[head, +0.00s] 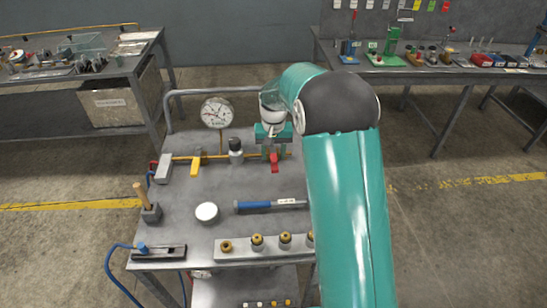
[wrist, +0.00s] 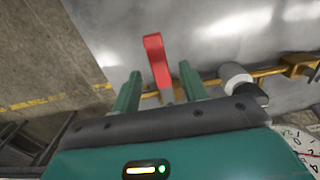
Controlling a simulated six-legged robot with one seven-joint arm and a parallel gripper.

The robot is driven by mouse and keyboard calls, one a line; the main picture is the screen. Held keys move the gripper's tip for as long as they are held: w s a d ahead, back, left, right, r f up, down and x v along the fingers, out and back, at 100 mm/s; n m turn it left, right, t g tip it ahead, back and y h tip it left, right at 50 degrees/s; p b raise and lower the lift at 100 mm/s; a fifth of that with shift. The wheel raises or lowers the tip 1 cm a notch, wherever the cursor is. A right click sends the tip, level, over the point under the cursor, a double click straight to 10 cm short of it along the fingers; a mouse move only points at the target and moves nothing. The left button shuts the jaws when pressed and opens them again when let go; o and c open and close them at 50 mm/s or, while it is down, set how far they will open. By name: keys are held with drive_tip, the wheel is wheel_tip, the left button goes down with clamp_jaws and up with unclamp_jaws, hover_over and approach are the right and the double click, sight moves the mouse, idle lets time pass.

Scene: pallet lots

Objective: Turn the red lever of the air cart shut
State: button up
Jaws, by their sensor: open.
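The red lever (head: 274,163) is on the brass pipe at the back of the grey air cart (head: 180,220). Its handle points toward the front of the cart, across the pipe. In the wrist view the red lever (wrist: 157,58) stands out past the fingertips, its lower end between the two fingers. My gripper (head: 273,150) is over the pipe at the lever. In the wrist view my gripper (wrist: 159,88) is open, with a gap on each side of the lever. I cannot tell whether a finger touches it.
A yellow lever (head: 196,166), a grey-white fitting (head: 236,150) and a pressure gauge (head: 216,112) stand left of my gripper. A blue-handled tool (head: 268,205), a white round lid (head: 206,212) and brass fittings (head: 257,241) lie nearer the front. Workbenches stand behind.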

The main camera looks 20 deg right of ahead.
sight(274, 162)
wheel_tip(274, 162, up, 11)
idle(0.3)
drive_tip(key=shift+r, duration=0.15)
drive_tip(key=s+a+r+n+t, duration=0.1)
drive_tip(key=s+r, duration=0.4)
drive_tip(key=s, duration=0.3)
drive_tip(key=s+a+r+t, duration=0.1)
drive_tip(key=s+r+t, duration=0.1)
drive_tip(key=s+r, duration=0.5)
drive_tip(key=s+f+t, duration=0.1)
drive_tip(key=s+f, duration=0.1)
drive_tip(key=s, duration=0.7)
drive_tip(key=s+a+f+n+t, duration=0.1)
drive_tip(key=s, duration=0.8)
drive_tip(key=shift+s+a+f+t, duration=0.15)
drive_tip(key=shift+a+f+t, duration=0.1)
drive_tip(key=shift+f+t, duration=0.1)
